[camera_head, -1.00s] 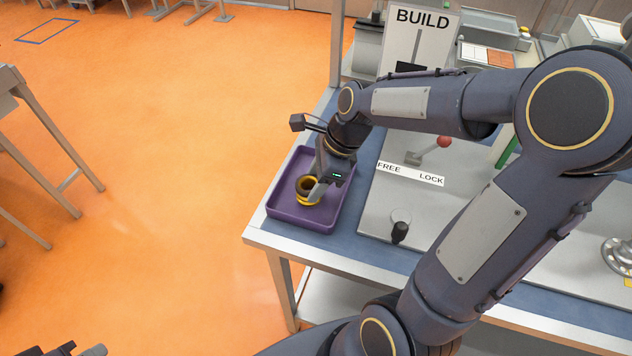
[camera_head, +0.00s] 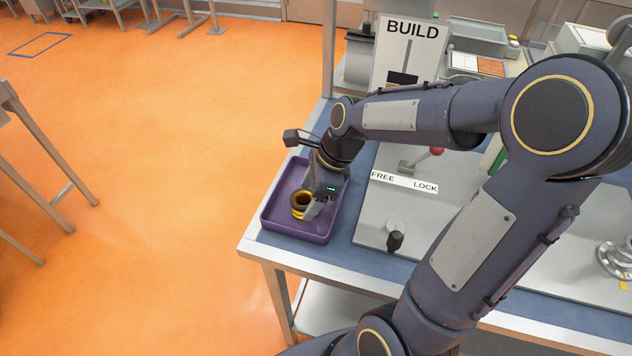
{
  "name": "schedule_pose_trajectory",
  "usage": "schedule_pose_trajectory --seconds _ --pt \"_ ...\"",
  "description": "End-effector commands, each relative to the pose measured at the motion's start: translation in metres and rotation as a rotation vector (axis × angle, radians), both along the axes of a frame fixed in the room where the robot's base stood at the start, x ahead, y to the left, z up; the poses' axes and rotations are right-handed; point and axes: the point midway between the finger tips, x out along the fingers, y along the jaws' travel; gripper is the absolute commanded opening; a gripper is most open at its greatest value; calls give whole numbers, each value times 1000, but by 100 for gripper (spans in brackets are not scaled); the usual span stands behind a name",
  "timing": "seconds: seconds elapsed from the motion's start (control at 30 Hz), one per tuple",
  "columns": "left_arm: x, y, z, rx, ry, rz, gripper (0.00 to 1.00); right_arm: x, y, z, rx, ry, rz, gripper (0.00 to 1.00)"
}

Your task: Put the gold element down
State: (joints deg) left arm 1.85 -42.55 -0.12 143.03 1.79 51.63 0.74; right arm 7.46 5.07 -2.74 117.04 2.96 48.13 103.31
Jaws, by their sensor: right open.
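The gold element (camera_head: 301,199), a ring-shaped piece with a dark opening, sits in the purple tray (camera_head: 275,226) at the table's near left corner. My right gripper (camera_head: 309,207) is low over the tray, with its fingers open beside and around the right side of the gold element. The far finger is partly hidden by the gripper itself, so I cannot tell whether the fingers touch the ring. My left gripper does not show.
The workbench (camera_head: 340,252) carries a grey plate with a FREE/LOCK label (camera_head: 404,182), a red-knobbed lever (camera_head: 430,157) and a black knob (camera_head: 395,241). A BUILD sign (camera_head: 408,48) stands behind. Open orange floor lies to the left.

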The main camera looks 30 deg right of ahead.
Motion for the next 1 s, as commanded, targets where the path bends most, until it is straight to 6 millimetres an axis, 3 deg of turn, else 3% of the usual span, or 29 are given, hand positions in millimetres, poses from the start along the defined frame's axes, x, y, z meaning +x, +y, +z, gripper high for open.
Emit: schedule_pose_trajectory --seconds 0.5,0.77,0.87,1.0 --pt "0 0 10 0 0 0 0 -16 -33 91 -1 -5 -2 69" --pt "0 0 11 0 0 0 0 -23 -40 111 -6 -17 27 69" --pt "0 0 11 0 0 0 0 -35 -34 114 -33 -86 145 69" --pt "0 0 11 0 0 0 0 -65 -18 112 -124 -276 479 69"
